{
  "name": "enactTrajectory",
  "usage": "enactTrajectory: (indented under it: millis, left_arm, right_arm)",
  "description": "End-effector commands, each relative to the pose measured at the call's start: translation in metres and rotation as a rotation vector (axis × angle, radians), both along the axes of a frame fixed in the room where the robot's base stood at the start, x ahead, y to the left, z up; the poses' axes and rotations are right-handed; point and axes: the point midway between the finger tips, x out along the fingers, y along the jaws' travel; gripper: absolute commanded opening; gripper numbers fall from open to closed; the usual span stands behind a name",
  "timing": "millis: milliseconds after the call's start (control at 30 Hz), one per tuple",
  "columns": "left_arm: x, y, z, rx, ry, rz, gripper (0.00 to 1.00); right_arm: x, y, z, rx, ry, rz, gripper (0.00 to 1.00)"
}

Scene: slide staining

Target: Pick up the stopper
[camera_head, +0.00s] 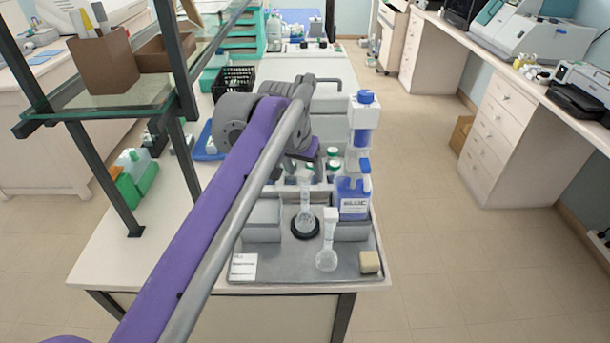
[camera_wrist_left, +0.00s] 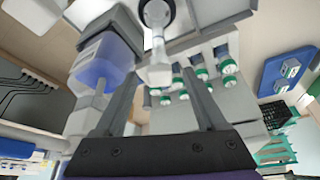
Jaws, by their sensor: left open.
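A clear glass flask (camera_head: 305,222) stands in a black ring on the grey tray; its neck points up. In the left wrist view its pale upper end (camera_wrist_left: 156,75), which looks like the stopper, lies between my fingers' lines, beyond the tips' gap. I cannot clearly tell stopper from neck. A second clear vessel with a wide pale top (camera_head: 328,240) stands in front of it to the right. My left gripper (camera_head: 305,165) is above the bench, behind the flask. In the left wrist view its two fingers (camera_wrist_left: 160,100) are apart with nothing gripped. My right gripper is not in view.
A blue wash bottle (camera_head: 353,200) stands right of the flask, and a tall blue-capped bottle (camera_head: 364,125) behind it. Several green-capped vials (camera_wrist_left: 228,67) stand nearby. A beige block (camera_head: 370,262) and a white label card (camera_head: 243,267) lie on the tray (camera_head: 300,270).

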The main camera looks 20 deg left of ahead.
Motion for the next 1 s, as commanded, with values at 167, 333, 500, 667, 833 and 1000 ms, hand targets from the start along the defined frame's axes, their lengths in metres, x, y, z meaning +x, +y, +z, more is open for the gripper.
enactTrajectory:
  millis: [167, 333, 500, 667, 833, 1000]
  left_arm:
    - [0.0, 0.0, 0.0, 0.0, 0.0, 0.0, 0.49]
    - [0.0, 0.0, 0.0, 0.0, 0.0, 0.0, 0.18]
    - [0.0, 0.0, 0.0, 0.0, 0.0, 0.0, 0.0]
    - [0.0, 0.0, 0.0, 0.0, 0.0, 0.0, 0.0]
    - [0.0, 0.0, 0.008, 0.0, 0.0, 0.0, 0.0]
    - [0.0, 0.0, 0.039, 0.0, -0.001, 0.0, 0.0]
  right_arm:
    - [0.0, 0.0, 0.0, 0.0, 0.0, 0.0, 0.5]
    - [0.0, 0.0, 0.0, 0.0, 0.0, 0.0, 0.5]
    - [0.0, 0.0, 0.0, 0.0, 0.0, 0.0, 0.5]
    - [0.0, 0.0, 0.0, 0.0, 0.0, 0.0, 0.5]
    - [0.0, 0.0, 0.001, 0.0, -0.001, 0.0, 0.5]
    - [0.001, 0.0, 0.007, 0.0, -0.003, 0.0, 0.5]
